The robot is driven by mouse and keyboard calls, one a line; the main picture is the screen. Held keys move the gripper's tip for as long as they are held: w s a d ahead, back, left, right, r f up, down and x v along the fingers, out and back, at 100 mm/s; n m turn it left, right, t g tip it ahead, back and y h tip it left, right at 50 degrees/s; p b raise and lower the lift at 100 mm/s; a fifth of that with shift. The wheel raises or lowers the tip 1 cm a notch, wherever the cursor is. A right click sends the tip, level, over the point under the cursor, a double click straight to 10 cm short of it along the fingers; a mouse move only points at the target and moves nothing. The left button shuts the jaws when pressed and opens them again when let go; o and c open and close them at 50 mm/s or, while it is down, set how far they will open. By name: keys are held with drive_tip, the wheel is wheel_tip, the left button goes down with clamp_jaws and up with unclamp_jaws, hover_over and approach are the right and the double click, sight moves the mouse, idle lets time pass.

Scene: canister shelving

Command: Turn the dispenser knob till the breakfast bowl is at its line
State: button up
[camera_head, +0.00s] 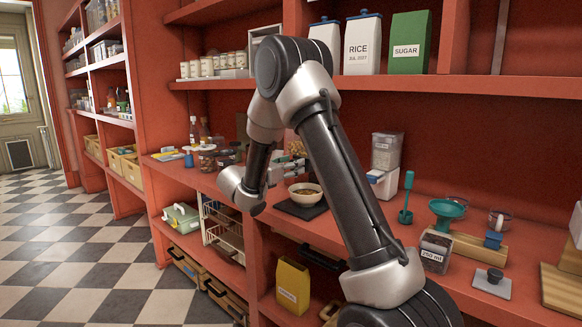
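The breakfast bowl (305,195), white with something brown inside, stands on a dark flat pad (287,208) on the counter. Its fill line cannot be made out. My gripper (289,168) is behind and left of the bowl, small and partly hidden by my arm. Whether its fingers are open, or touch anything, cannot be told.
On the counter to the right are a teal scoop (406,198), a teal funnel (446,209), a jar labelled 250 ml (435,252) and a grey plate with a knob (492,283). Jars (207,158) stand left. Canisters (362,44) line the shelf above.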

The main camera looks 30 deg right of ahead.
drive_tip(key=o, duration=1)
drive_tip(key=v, duration=1.2)
